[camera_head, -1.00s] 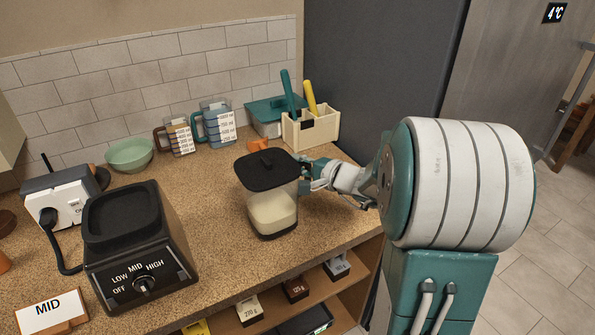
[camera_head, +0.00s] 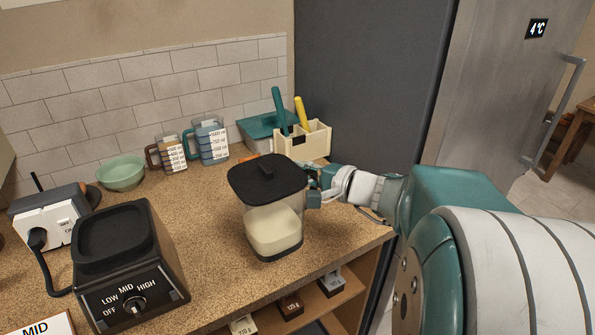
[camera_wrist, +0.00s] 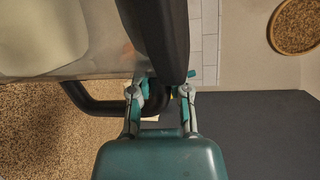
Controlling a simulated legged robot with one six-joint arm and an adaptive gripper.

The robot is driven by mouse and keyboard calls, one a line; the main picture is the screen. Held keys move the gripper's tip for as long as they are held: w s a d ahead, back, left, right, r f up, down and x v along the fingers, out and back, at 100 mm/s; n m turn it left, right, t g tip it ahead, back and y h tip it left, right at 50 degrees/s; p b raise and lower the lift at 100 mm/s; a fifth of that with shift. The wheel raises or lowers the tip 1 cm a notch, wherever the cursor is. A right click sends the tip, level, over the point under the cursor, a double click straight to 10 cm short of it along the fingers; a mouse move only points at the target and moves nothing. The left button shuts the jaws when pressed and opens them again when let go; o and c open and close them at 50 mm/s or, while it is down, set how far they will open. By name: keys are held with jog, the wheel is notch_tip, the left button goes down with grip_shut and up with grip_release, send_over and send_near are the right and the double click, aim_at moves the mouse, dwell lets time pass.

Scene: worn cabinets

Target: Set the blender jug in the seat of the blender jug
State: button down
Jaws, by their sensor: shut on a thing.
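The blender jug (camera_head: 272,228) is clear with a black lid and holds pale contents. It is upright over the right part of the counter; I cannot tell whether its base touches the counter. My gripper (camera_head: 314,186) is at its right side, shut on its handle. In the wrist view the black handle (camera_wrist: 101,106) runs between the fingers of my gripper (camera_wrist: 160,92), and the jug's wall and pale contents (camera_wrist: 40,35) fill the upper left. The black blender base (camera_head: 130,262), with its empty square seat (camera_head: 112,231) on top, stands at the left, apart from the jug.
A white power box (camera_head: 50,222) and a green bowl (camera_head: 121,173) stand behind the base. Measuring jugs (camera_head: 209,140) and a utensil caddy (camera_head: 302,141) stand along the back. The counter (camera_head: 205,225) between base and jug is clear. Shelves lie below the front edge.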

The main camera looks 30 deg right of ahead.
aim_at(299, 172)
jog(key=shift+s+a+r, duration=0.15)
jog(key=shift+s+r, duration=0.35)
jog(key=shift+s, duration=0.55)
jog(key=shift+s+a+r, duration=0.15)
jog(key=shift+s+r, duration=0.35)
jog(key=shift+s, duration=0.55)
jog(key=shift+s+a+r, duration=0.15)
jog(key=shift+s+r, duration=0.35)
jog(key=shift+s, duration=0.55)
jog(key=c, duration=1.3)
grip_release()
grip_shut()
jog(key=shift+r, duration=0.1)
